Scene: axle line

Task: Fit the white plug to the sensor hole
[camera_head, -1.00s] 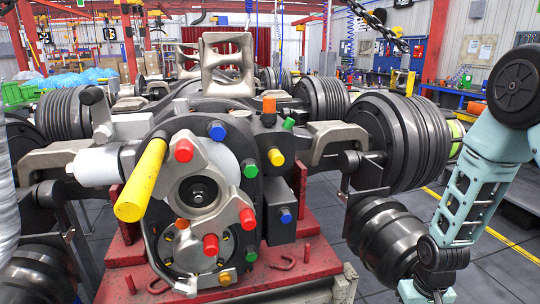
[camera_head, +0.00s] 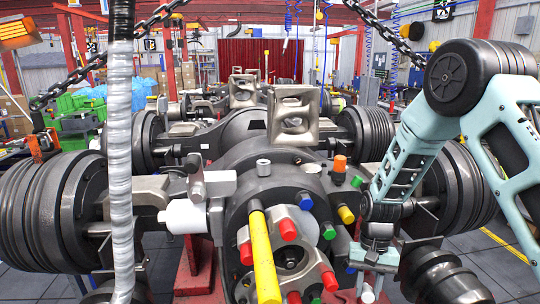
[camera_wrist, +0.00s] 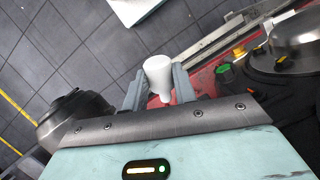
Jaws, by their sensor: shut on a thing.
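The white plug (camera_wrist: 158,72) is held between the two grey fingers of my gripper (camera_wrist: 159,88) in the wrist view, with its rounded wide end away from the palm. In the head view my gripper (camera_head: 371,279) points down at the lower right of the near axle's hub (camera_head: 290,255), apart from it. The plug (camera_head: 367,294) shows there as a small pale end below the fingers. The hub carries several red, green, blue, yellow and orange plugs. I cannot make out the sensor hole in either view.
A yellow bar (camera_head: 264,258) sticks out from the hub's front. A white cylinder (camera_head: 186,216) sits left of it. A ribbed silver hose (camera_head: 120,160) hangs at the left, with chains above. Ribbed drums (camera_head: 40,215) flank the axle. Bare floor shows in the wrist view.

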